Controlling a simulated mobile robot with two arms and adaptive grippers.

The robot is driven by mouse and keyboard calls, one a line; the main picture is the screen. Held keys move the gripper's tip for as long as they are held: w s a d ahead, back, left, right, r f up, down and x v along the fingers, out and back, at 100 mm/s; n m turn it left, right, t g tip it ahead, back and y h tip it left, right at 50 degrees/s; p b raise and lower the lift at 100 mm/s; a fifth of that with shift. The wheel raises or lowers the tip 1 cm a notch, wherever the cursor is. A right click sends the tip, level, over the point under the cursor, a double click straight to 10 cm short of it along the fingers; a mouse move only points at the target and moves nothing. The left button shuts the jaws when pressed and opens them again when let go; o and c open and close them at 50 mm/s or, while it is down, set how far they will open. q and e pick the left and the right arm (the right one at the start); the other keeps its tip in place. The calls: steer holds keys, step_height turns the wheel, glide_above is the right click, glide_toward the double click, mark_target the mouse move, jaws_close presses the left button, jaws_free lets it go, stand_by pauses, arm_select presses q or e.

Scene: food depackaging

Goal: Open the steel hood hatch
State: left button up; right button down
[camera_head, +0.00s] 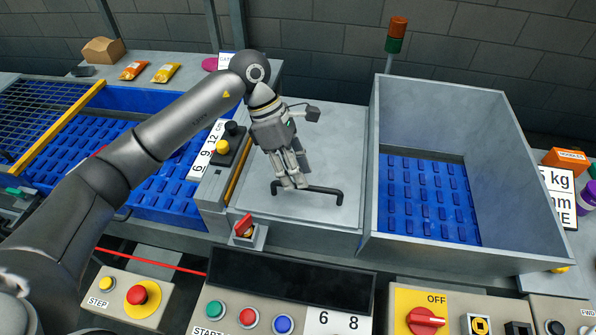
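The steel hood hatch (335,145) is a flat grey panel in the middle of the head view, between the two blue belts. It lies closed, with a black bar handle (325,190) near its front edge. My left gripper (293,184) points down at the left part of the handle. Its fingertips overlap the bar in the picture. I cannot tell whether they are shut on it or only close above it. My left arm comes in from the left and hides part of the left belt. My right gripper is not in view.
A red switch (243,225) stands at the hatch's front left corner. A tall steel bin (520,180) over a blue belt is at the right. A black post with a yellow button (223,147) is at the left. Control panels with buttons (248,317) line the front.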

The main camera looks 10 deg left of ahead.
arm_select(q)
steer(key=shift+x, duration=1)
steer(key=shift+c, duration=0.2)
jaws_close()
